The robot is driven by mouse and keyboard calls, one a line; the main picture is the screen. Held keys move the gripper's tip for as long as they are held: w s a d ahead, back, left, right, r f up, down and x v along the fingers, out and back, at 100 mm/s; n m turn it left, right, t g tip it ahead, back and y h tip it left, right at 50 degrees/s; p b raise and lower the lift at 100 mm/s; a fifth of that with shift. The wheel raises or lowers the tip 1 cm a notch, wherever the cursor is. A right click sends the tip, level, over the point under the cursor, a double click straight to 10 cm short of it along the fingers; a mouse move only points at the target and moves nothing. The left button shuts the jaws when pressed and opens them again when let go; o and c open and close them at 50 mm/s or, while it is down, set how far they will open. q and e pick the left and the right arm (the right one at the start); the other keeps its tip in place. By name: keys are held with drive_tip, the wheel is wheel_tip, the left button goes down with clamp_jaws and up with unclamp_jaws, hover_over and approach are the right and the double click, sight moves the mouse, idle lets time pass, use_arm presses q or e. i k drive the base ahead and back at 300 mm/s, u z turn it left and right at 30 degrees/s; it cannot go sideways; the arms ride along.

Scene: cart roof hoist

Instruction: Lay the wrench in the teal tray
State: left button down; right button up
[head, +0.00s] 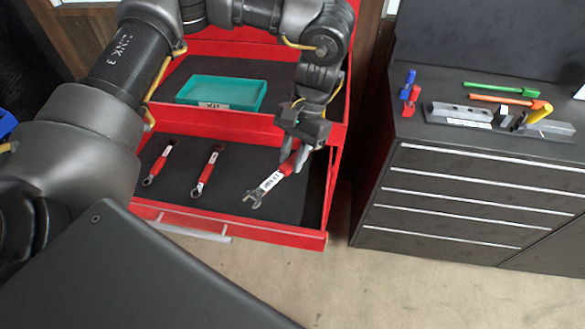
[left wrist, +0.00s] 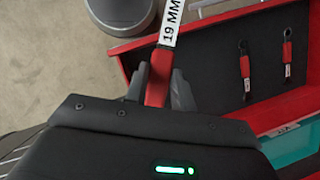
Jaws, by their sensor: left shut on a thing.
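My left gripper (head: 298,158) is shut on the red handle of a wrench (head: 271,182), whose grey open jaw points down and left. It appears over the right part of the open red drawer; its height above the liner is hard to tell. In the left wrist view the gripper (left wrist: 158,88) grips the red handle, and the wrench's white label (left wrist: 171,22) reads 19 MM. The teal tray (head: 240,104), with a small label on its front, sits on the upper level behind the drawer and looks empty. It shows partly in the left wrist view (left wrist: 297,147). My right gripper is out of view.
Two other red-handled wrenches (head: 158,164) (head: 208,171) lie on the dark liner of the drawer (head: 240,231). A dark cabinet (head: 470,200) stands to the right, with green, orange, blue and red tools on top. Bare floor lies in front.

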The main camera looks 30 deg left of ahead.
sight(229, 97)
drive_tip(key=z, duration=0.05)
drive_tip(key=k, duration=0.5)
drive_tip(key=u, duration=1.85)
drive_tip(key=i, duration=1.3)
drive_tip(key=z, duration=2.1)
